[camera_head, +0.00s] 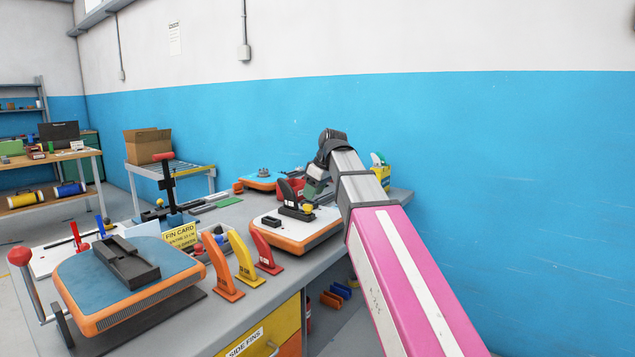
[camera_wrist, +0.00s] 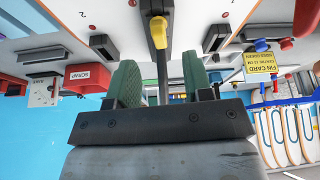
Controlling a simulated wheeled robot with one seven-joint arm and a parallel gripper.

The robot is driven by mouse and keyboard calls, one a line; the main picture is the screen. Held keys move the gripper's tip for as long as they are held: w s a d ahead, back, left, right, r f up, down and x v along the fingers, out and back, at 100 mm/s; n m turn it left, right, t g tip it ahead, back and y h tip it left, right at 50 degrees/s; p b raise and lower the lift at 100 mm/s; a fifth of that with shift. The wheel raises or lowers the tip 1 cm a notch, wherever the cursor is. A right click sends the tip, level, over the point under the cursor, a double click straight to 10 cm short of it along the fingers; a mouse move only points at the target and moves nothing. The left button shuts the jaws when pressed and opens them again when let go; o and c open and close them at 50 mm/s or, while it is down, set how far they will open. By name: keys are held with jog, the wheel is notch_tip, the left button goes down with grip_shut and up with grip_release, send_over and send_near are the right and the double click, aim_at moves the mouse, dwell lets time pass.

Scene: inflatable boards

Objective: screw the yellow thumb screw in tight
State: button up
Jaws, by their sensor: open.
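The yellow thumb screw (camera_head: 308,208) sits at the black fin base (camera_head: 297,213) on the white board with orange edges (camera_head: 323,224). In the wrist view the yellow thumb screw (camera_wrist: 159,32) shows as a flat yellow head at the dark fin base (camera_wrist: 155,8). My gripper (camera_wrist: 160,78) is open, its two green pads on either side of the line to the screw. The pads look apart from the screw and hold nothing. In the head view my gripper (camera_head: 316,188) is just above and right of the screw, partly hidden by my arm. The screw's thread is hidden.
Red, yellow and orange fins (camera_head: 256,253) stand at the bench's front edge, left of the board. A blue-topped board (camera_head: 140,250) lies at front left. A red scrap bin (camera_wrist: 91,77) and a fin card (camera_wrist: 261,62) show in the wrist view.

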aim_at(308, 205)
jog(key=shift+x, duration=3)
grip_shut()
jog(key=shift+o, duration=0.3)
grip_release()
